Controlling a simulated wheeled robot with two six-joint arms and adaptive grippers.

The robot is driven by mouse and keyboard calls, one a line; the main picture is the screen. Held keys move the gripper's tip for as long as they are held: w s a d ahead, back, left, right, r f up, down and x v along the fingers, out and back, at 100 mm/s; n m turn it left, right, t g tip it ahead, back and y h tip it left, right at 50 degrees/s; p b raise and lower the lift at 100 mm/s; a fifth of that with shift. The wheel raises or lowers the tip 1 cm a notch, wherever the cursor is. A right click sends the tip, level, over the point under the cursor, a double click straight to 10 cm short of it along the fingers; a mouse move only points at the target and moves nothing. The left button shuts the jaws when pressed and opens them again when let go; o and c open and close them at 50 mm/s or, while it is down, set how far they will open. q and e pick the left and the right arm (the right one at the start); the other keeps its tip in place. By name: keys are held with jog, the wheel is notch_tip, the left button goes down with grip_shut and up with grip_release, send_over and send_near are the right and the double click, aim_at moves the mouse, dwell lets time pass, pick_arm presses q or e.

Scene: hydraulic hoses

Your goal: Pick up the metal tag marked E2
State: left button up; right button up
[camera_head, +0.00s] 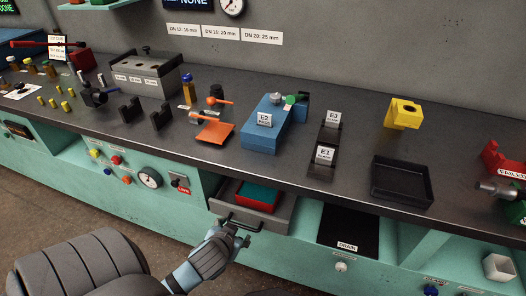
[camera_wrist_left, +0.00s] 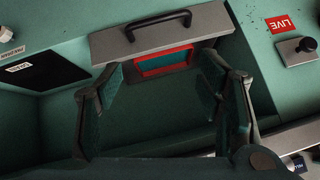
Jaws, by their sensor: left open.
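The tag marked E2 (camera_head: 265,120) is a small pale plate with dark lettering. It stands on the blue block (camera_head: 260,138) in the middle of the bench in the head view; its underside contact is hard to make out. Tags marked E3 (camera_head: 333,117) and E1 (camera_head: 324,154) are on dark stands to its right. My left gripper (camera_head: 240,229) is below and in front of the bench edge, by the pulled-out drawer's handle, well below E2. In the left wrist view its fingers (camera_wrist_left: 163,82) are spread, with nothing gripped between them. My right gripper is not in view.
The grey drawer (camera_head: 279,209) stands open with a red-and-green tray inside; its handle (camera_wrist_left: 157,26) shows in the wrist view. A black tray (camera_head: 402,195), yellow block (camera_head: 403,113) and orange plate (camera_head: 214,132) sit on the bench. A dark DRAIN panel (camera_head: 348,228) is beside the drawer.

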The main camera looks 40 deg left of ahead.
pick_arm(q)
jog(key=w+a+r+n+t+y, duration=0.15)
jog(key=w+r+t, duration=0.35)
jog(key=r, duration=0.6)
jog(key=w+a+r+n+t, duration=0.15)
jog(key=w+r+t, duration=0.35)
jog(key=r, duration=0.5)
jog(key=m, duration=0.1)
send_near(265, 117)
jog(key=shift+g, duration=0.3)
jog(key=x, duration=0.4)
jog(key=shift+w+a+b, duration=0.2)
jog(key=shift+a+b, duration=0.05)
jog(key=shift+b, duration=0.1)
jog(key=x, duration=0.6)
jog(key=shift+d+r, duration=0.15)
jog(key=shift+r, duration=0.1)
jog(key=c, duration=1.4)
